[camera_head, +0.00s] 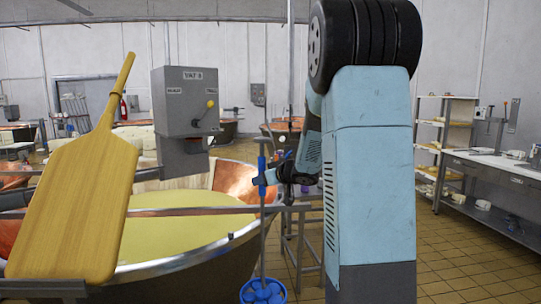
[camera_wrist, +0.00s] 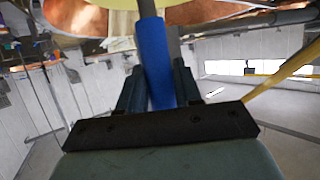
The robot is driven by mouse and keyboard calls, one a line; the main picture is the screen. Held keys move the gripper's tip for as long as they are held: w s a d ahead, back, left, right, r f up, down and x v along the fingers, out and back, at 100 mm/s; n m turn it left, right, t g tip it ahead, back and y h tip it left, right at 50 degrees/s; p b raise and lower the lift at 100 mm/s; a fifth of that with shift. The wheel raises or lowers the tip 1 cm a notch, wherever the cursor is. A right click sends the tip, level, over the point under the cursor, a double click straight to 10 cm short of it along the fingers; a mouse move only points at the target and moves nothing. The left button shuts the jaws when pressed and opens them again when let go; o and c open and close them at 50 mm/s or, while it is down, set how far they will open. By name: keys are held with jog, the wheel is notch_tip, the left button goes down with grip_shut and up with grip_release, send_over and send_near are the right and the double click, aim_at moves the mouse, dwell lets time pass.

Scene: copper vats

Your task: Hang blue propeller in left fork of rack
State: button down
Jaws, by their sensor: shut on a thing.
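The blue propeller is upright in the head view, with a thin grey shaft, a blue sleeve (camera_head: 261,172) and a round blue bladed head (camera_head: 263,291) low at the bottom edge. My gripper (camera_head: 268,178) comes from the right and is shut on the blue sleeve. In the wrist view the blue sleeve (camera_wrist: 153,55) stands between the two dark fingers. A grey horizontal bar (camera_head: 190,211) runs in front of the vat, close to the shaft; it may be part of the rack. I cannot make out the left fork clearly.
A copper vat (camera_head: 215,245) with yellow contents fills the left middle. A wooden paddle (camera_head: 80,200) stands tilted at the left, its lower edge by a grey bar. A grey control box (camera_head: 186,100) stands behind it. Open tiled floor (camera_head: 470,255) lies at the right, before a steel table (camera_head: 500,170).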

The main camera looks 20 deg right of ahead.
jog(key=a+f+m+h, duration=0.1)
jog(key=a+f, duration=0.3)
jog(key=f, duration=0.7)
jog(key=s+a+f+m+h, duration=0.1)
jog(key=a+f, duration=0.3)
jog(key=f, duration=0.6)
jog(key=a+f+m+h, duration=0.1)
jog(key=a+f, duration=0.3)
jog(key=f, duration=0.7)
jog(key=shift+s+f+m+t+h, duration=0.25)
jog(key=shift+f+m+t+h, duration=0.15)
jog(key=shift+h, duration=0.3)
jog(key=shift+a, duration=0.1)
